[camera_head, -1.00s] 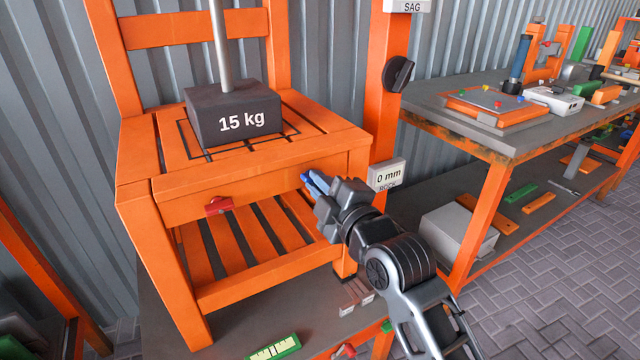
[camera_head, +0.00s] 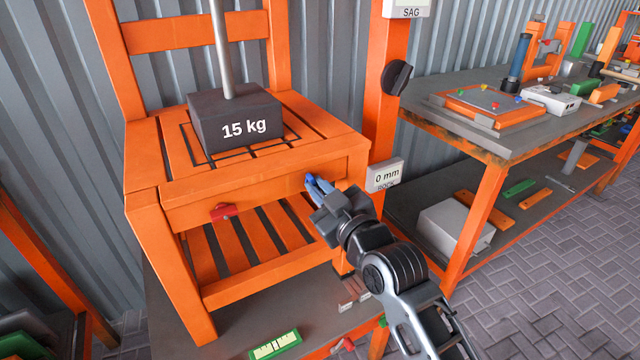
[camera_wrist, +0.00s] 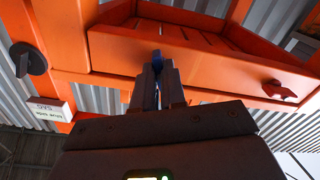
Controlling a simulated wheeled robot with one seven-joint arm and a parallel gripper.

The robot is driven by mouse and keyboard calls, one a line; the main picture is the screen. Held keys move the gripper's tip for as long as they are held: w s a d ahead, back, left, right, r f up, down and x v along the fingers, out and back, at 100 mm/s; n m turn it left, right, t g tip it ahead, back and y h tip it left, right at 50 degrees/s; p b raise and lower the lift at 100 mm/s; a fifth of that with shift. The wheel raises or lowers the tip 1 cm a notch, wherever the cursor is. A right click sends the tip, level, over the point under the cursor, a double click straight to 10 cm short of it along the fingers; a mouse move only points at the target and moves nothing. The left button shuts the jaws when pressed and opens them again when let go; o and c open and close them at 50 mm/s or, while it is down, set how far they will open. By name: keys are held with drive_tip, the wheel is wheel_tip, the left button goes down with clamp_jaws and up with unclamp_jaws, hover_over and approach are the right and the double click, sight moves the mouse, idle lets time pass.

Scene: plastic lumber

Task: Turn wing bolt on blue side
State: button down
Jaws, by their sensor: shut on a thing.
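The blue wing bolt (camera_head: 313,182) is at the right end of the orange bench's front rail. In the wrist view the blue bolt (camera_wrist: 157,60) shows between the fingers. My gripper (camera_head: 319,189) reaches the bolt from the front right and is shut on it. The fingers hide part of the bolt, and its exact turn angle cannot be told. A red wing bolt (camera_head: 224,211) sits at the left of the same rail; it also shows at the right in the wrist view (camera_wrist: 279,90).
A dark 15 kg weight (camera_head: 236,118) stands on the orange bench (camera_head: 160,165). A "0 mm" sign (camera_head: 386,176) and a black knob (camera_head: 397,76) are close on the right. A loaded workbench (camera_head: 420,100) stands further right.

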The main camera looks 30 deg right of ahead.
drive_tip(key=shift+m+p, duration=5.1)
drive_tip(key=shift+m, duration=5.9)
drive_tip(key=c, duration=1.2)
unclamp_jaws()
drive_tip(key=s+b, duration=0.1)
drive_tip(key=s, duration=0.6)
drive_tip(key=shift+s+a, duration=0.35)
drive_tip(key=shift+s, duration=0.05)
